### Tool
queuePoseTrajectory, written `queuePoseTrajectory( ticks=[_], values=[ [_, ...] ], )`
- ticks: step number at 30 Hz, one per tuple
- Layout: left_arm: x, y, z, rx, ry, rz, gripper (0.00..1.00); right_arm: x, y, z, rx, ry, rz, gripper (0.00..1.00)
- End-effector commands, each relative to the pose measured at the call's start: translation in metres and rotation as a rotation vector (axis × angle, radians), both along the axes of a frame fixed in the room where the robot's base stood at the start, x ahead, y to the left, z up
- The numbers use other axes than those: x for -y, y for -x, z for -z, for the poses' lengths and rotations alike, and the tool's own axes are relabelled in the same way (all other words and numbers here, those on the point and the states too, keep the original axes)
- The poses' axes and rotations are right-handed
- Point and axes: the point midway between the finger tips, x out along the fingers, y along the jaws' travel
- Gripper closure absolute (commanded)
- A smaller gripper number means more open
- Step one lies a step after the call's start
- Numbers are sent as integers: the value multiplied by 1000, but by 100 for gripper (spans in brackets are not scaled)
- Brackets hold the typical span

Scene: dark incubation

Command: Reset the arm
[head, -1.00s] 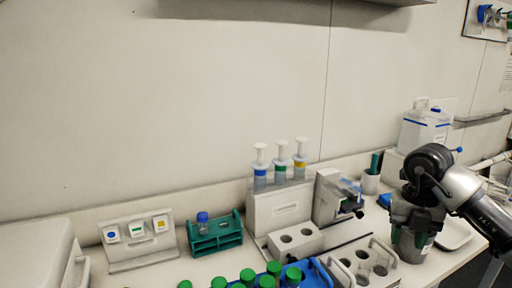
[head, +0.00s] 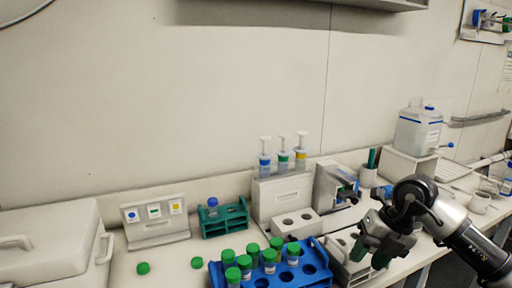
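My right gripper (head: 374,254) hangs at the right, its dark fingers pointing down and left, on a black and silver arm from the right edge. The two fingers look apart, with nothing seen between them. It is over the bench's front part, in front of a white holder with holes (head: 347,262), which it partly hides. Whether it touches the holder cannot be told. My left gripper is not in view.
A blue rack (head: 318,283) with several green-capped tubes stands left of the gripper. Two green caps (head: 143,268) (head: 197,262) lie on the bench. Behind are a teal rack (head: 238,226), a syringe stand (head: 283,199) and a jug (head: 418,130). A white box (head: 45,240) stands left.

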Motion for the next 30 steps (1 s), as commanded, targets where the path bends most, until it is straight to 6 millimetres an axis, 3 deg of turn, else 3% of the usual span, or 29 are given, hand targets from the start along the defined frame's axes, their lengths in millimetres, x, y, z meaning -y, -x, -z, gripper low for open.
queuePoseTrajectory(
  ticks=[8,12,15,19,23,26,30],
  values=[
    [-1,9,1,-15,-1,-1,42,-101,21,13,80,-479,-135,61],
    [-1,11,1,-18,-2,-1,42,-156,41,-4,134,-875,-116,61],
    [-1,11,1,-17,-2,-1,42,-176,49,-24,171,-1153,-20,61],
    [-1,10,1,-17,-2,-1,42,-178,51,-46,209,-1466,203,61],
    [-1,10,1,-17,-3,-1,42,-156,44,-50,230,-1696,530,61],
    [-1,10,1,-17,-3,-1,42,-129,38,-37,228,-1797,839,61],
    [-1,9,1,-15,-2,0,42,-88,40,7,191,-1804,1320,61]
  ],
)
